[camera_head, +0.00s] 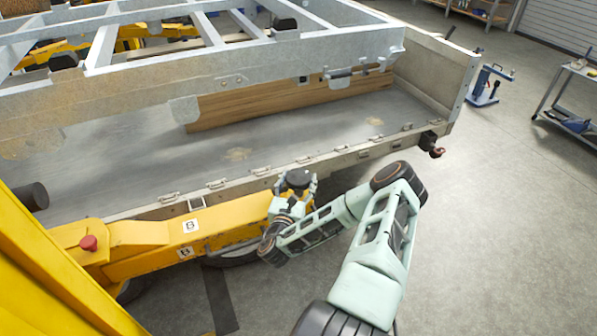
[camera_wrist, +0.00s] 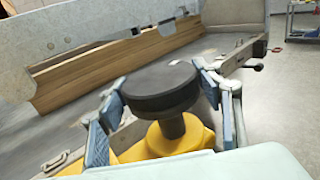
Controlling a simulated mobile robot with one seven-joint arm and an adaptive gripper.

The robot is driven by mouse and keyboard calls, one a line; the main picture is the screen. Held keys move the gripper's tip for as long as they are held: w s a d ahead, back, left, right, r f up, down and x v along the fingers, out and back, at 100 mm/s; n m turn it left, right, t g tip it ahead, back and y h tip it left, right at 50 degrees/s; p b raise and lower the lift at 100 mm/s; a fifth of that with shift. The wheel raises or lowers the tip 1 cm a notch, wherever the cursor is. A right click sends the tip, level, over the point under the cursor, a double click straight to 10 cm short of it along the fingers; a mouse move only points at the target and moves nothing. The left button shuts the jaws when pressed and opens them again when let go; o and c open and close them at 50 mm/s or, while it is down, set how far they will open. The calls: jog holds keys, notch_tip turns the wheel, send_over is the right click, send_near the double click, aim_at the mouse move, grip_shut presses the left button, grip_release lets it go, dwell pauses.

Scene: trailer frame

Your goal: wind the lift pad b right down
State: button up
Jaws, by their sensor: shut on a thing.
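Lift pad b (camera_head: 298,177) is a black round disc at the end of a yellow lift arm (camera_head: 155,235) marked B. In the wrist view the pad (camera_wrist: 160,86) stands on a short dark stem (camera_wrist: 172,124) that rises from the yellow arm end. My gripper (camera_head: 296,184) is shut on the pad, with blue-grey fingers on its left and right sides in the wrist view (camera_wrist: 160,96). The pad's top is bare. The screw thread and the exact finger contact cannot be made out.
The trailer bed's edge (camera_head: 335,160) runs just behind the pad. A galvanised frame (camera_head: 220,80) and a wooden board (camera_head: 290,103) lie beyond. Open floor (camera_head: 510,230) lies right.

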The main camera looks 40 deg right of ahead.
jog(key=shift+w+d+r+m+g+h+p, duration=0.1)
jog(key=shift+r+m+g+h+p, duration=0.1)
jog(key=shift+m+g+h+p, duration=0.3)
jog(key=shift+r+m+g+h+p, duration=0.2)
jog(key=shift+m+g+h, duration=0.25)
jog(key=shift+g, duration=0.35)
jog(key=shift+o, duration=0.2)
jog(key=shift+f+m+g+h, duration=0.1)
jog(key=shift+m+g+h, duration=0.35)
jog(key=shift+m+g, duration=0.45)
jog(key=shift+g, duration=0.4)
jog(key=o, duration=1)
jog(key=shift+o, duration=0.8)
jog(key=shift+f, duration=0.1)
notch_tip(320, 180, up, 10)
jog(key=shift+r, duration=0.1)
